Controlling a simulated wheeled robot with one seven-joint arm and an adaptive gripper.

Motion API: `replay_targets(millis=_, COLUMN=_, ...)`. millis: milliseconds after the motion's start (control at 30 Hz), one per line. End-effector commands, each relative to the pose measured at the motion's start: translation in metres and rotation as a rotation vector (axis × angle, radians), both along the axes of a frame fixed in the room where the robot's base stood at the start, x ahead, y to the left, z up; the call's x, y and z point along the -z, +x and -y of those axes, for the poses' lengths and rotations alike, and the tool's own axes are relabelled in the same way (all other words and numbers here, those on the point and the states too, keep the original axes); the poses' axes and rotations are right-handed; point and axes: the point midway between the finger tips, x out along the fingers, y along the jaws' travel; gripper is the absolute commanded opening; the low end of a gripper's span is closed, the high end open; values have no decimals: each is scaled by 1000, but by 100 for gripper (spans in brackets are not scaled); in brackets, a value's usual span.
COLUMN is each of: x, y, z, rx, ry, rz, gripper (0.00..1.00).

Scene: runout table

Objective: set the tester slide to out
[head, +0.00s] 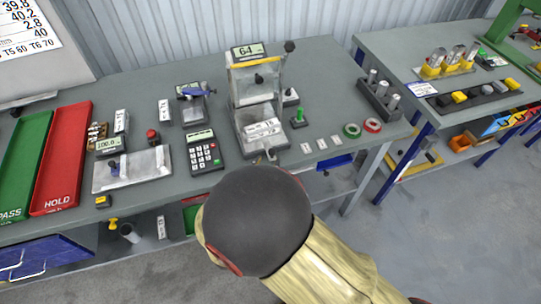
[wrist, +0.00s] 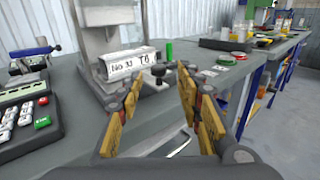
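The tester (head: 256,78) stands at the back middle of the bench, with a 64 display on top and a lever at its right. Its slide (head: 251,136) is low at the front and carries a white labelled block (head: 262,127). How far out the slide is I cannot tell. In the wrist view the labelled block (wrist: 127,62) is ahead and left of my gripper (wrist: 160,84). My gripper is open, its yellow-padded fingers apart, with nothing clearly between them. A dark round knob (wrist: 158,70) shows just beyond the fingertips. In the head view my arm hides the gripper.
A keypad device (head: 204,152) and a metal plate fixture (head: 132,170) stand left of the tester. Red (head: 62,158) and green trays (head: 22,150) lie further left. Green and red tape rolls (head: 352,130) lie at the right. A second bench (head: 400,45) stands beyond a gap.

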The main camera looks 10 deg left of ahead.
Motion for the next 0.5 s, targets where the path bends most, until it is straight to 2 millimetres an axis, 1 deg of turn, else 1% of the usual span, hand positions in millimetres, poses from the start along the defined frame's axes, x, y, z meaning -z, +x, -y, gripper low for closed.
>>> replay_targets(millis=33, x=0, y=-11, z=-3, rx=-5, ry=0, rz=0, gripper=36)
replay_targets(millis=200, x=0, y=-38, z=-6, rx=-4, ry=0, rz=0, gripper=36)
replay_targets(millis=333, x=0, y=-52, z=-7, rx=-3, ry=0, rz=0, gripper=36)
replay_targets(millis=500, x=0, y=-60, z=-7, rx=0, ry=0, rz=0, gripper=36)
